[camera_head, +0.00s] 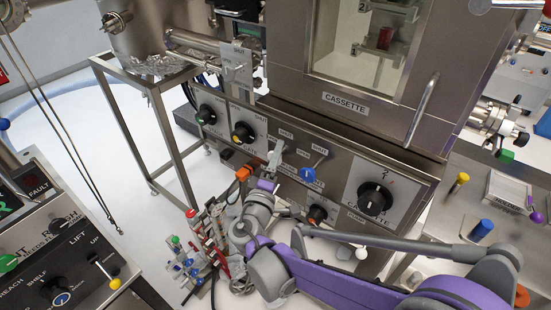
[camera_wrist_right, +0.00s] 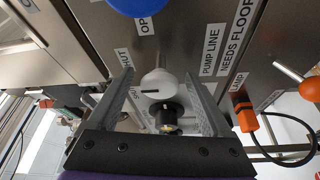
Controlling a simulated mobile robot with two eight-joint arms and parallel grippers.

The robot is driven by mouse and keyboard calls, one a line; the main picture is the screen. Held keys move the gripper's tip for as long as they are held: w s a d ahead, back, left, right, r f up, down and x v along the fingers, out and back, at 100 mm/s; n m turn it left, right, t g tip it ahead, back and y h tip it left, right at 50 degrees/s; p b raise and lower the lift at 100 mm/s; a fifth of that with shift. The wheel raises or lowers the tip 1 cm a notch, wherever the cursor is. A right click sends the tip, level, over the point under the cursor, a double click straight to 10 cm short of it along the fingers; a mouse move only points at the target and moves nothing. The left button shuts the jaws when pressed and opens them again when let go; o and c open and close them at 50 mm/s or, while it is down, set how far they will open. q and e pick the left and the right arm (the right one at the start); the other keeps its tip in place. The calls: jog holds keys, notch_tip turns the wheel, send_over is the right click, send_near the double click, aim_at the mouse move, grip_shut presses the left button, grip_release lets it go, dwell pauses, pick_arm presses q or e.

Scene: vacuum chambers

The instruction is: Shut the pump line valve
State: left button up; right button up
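The pump line valve shows in the right wrist view as a round white knob (camera_wrist_right: 158,84) with a dark pointer line, beside a "PUMP LINE" label. A black cylindrical part (camera_wrist_right: 165,117) shows just below the knob. My right gripper (camera_wrist_right: 160,76) is open, one finger on each side of the knob, with gaps visible. In the head view my right gripper (camera_head: 275,154) is at the panel and largely hides this valve. My left gripper is not in view.
A blue-handled valve (camera_head: 308,174) is close to the right gripper. An orange lamp plug (camera_wrist_right: 246,116) with a black cable is to its side. The panel (camera_head: 340,160) also carries black knobs (camera_head: 375,199). A cluster of colored fittings (camera_head: 205,240) stands at lower left.

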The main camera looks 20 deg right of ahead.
jog(key=r+v, duration=0.1)
jog(key=v, duration=0.9)
jog(key=shift+s+a+f, duration=0.2)
jog(key=shift+s+f, duration=0.2)
jog(key=shift+f, duration=0.15)
